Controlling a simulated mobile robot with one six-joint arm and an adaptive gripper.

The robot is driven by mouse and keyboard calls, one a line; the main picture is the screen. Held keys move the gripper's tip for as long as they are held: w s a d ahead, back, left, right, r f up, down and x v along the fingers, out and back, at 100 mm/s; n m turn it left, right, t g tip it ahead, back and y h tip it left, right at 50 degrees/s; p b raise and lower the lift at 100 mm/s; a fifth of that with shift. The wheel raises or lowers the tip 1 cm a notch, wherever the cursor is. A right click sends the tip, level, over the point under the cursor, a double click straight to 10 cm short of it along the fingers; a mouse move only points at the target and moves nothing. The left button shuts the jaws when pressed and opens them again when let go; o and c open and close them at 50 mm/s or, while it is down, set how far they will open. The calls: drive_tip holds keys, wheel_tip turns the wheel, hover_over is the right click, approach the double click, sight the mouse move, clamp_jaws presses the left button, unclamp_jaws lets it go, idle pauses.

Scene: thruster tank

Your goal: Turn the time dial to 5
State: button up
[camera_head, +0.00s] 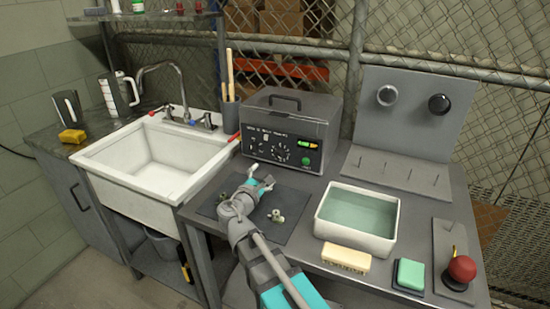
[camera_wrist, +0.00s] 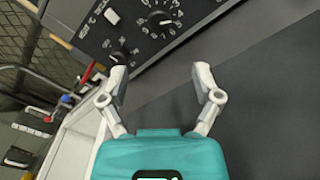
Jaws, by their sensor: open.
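A grey box-shaped machine (camera_head: 292,108) with a top handle stands on the bench. Its dark front panel (camera_wrist: 135,35) carries a large dial (camera_wrist: 160,19) ringed by white marks, a smaller dark knob (camera_wrist: 119,57) and a pale switch (camera_wrist: 112,16). The labels are too small to tell which is the time dial or read its setting. My gripper (camera_wrist: 160,76) is open and empty, its fingers spread below the panel in the wrist view. In the head view my gripper (camera_head: 260,186) is just in front of the machine, above a dark mat, apart from the dials.
A small metal fitting (camera_head: 276,216) lies on the dark mat (camera_head: 296,222). A water-filled white basin (camera_head: 384,244) stands to the right, with a yellowish block (camera_head: 345,260) before it. A red-topped knob (camera_head: 461,269) is at far right. A white sink (camera_head: 110,160) is left.

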sight(278, 156)
drive_tip(key=x, duration=1.1)
